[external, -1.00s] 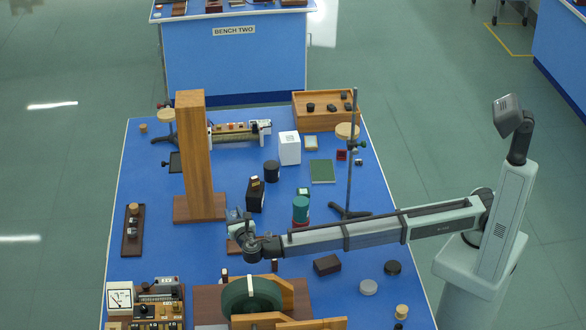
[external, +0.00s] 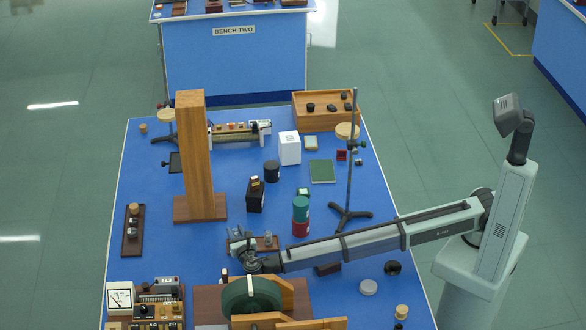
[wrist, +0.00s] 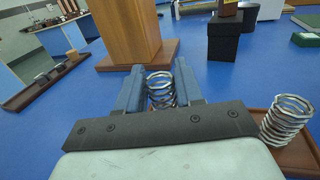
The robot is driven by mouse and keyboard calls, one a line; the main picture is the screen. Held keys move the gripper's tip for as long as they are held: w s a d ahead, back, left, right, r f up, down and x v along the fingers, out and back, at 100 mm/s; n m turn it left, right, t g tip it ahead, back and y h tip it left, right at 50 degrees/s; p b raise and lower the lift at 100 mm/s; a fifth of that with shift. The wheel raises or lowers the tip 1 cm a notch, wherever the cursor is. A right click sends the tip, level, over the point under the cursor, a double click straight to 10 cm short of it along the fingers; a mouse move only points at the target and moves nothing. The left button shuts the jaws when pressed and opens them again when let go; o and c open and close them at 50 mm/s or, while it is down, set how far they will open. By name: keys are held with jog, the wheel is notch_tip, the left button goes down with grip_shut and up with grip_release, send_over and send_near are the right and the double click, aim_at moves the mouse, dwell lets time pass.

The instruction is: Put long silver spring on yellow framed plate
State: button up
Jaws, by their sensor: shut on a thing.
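My gripper (wrist: 160,85) is shut on a silver coil spring (wrist: 161,90), held upright between its two blue fingers. In the external view my gripper (external: 239,236) is above the blue bench, just left of a brown wooden tray (external: 275,237). A second silver spring (wrist: 286,118) stands on that tray, right of my gripper in the wrist view.
A tall wooden column (external: 196,150) stands behind and left of my gripper. A black block (external: 255,195), green and red cylinders (external: 301,215) and a retort stand (external: 350,190) stand behind and to the right. The green wheel (external: 250,297) is in front.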

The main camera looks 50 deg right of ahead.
jog(key=shift+f, duration=0.3)
jog(key=shift+f, duration=0.1)
jog(key=o, duration=1)
jog(key=shift+f, duration=0.1)
jog(key=v, duration=1.3)
jog(key=shift+s+a+r, duration=0.25)
jog(key=shift+s, duration=0.05)
